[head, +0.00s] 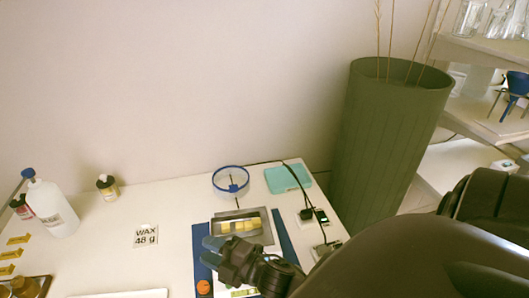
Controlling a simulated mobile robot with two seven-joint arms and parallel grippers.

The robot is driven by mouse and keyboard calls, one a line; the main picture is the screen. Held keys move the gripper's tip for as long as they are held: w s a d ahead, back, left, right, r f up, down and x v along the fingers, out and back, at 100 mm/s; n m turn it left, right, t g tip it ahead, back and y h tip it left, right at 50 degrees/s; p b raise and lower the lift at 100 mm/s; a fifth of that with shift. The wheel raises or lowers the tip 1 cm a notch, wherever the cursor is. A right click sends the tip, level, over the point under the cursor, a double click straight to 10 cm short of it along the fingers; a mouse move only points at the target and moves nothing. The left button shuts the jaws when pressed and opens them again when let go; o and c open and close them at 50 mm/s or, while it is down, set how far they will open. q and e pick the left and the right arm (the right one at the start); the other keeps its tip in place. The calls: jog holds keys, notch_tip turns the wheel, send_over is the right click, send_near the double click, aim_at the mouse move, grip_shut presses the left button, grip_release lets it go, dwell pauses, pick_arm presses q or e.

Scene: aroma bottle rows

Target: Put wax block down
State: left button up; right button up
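Several pale yellow wax blocks (240,225) lie in a grey tray (262,239) on the white table. A card reading "WAX 48 g" (146,236) is on the table to the left of the tray. My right gripper (209,250) reaches in from the right, just in front of the tray, pointing left. Its two blue-grey fingertips look apart, and I see no block between them. The gripper and wrist hide part of the surface below. My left gripper is not in view.
Blue strips (285,236) flank the tray. A blue-rimmed ring (230,180) and a teal pad (288,179) are behind. A white bottle (50,205) and small jar (107,187) stand left. A green planter (385,140) stands right. The table's middle left is mostly clear.

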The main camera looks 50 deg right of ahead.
jog(key=s+d+f+m+h, duration=0.1)
jog(key=f+m, duration=0.1)
jog(key=m, duration=0.1)
jog(key=s+d+f+m+g+h, duration=0.1)
jog(key=s+d+f+m+h, duration=0.1)
jog(key=m, duration=0.1)
jog(key=s+d+f+m+g+h, duration=0.1)
jog(key=s+f+m+h, duration=0.1)
jog(key=f+m, duration=0.1)
jog(key=shift+s+d+m, duration=0.1)
jog(key=shift+d+m, duration=0.1)
jog(key=shift+m, duration=0.3)
jog(key=s+f+m+g, duration=0.1)
jog(key=s+m, duration=0.1)
jog(key=s+d+f+m+g+h, duration=0.1)
jog(key=f+m, duration=0.1)
jog(key=s+f+m+g, duration=0.1)
jog(key=s+f+m, duration=0.1)
jog(key=shift+s+d+h, duration=0.3)
jog(key=shift+d+h, duration=0.05)
jog(key=shift+h, duration=0.05)
jog(key=shift+s+f+g, duration=0.25)
jog(key=shift+s+g, duration=0.05)
jog(key=shift+g, duration=0.1)
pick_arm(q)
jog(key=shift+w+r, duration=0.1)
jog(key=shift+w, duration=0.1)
pick_arm(e)
jog(key=shift+m, duration=0.3)
jog(key=shift+s, duration=0.1)
